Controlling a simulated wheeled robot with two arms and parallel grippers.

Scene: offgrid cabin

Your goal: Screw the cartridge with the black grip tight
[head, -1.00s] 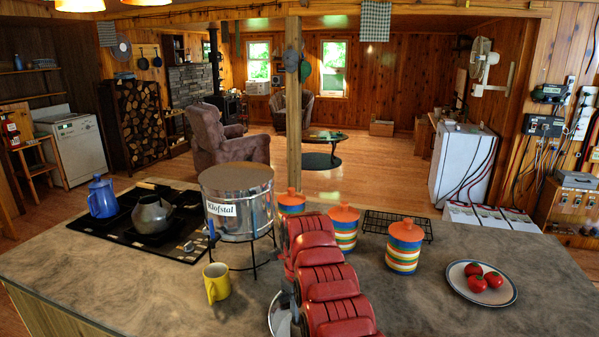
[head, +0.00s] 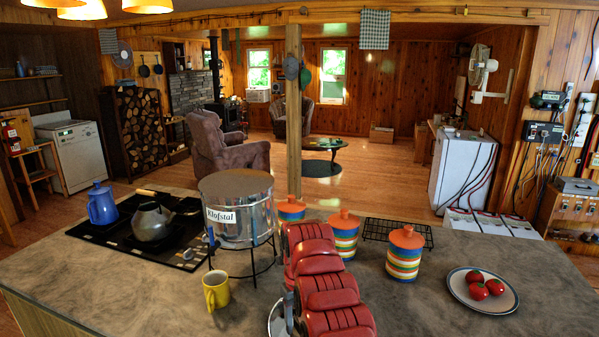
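I do not see a cartridge with a black grip in the head view. A shiny metal pot (head: 240,224) labelled "Klofstal" stands on a dark wire stand on the counter (head: 420,300), with a small blue tap at its lower left. Its inside is hidden by its lid. Neither of my grippers is in view.
A red ribbed stack (head: 325,275) with a silver base stands front centre. Striped canisters (head: 404,262), a black rack (head: 398,232), a plate (head: 459,290) of tomatoes, a yellow mug (head: 216,291) and a stove (head: 92,238) with a blue pot (head: 102,206) and grey kettle (head: 152,222) surround it.

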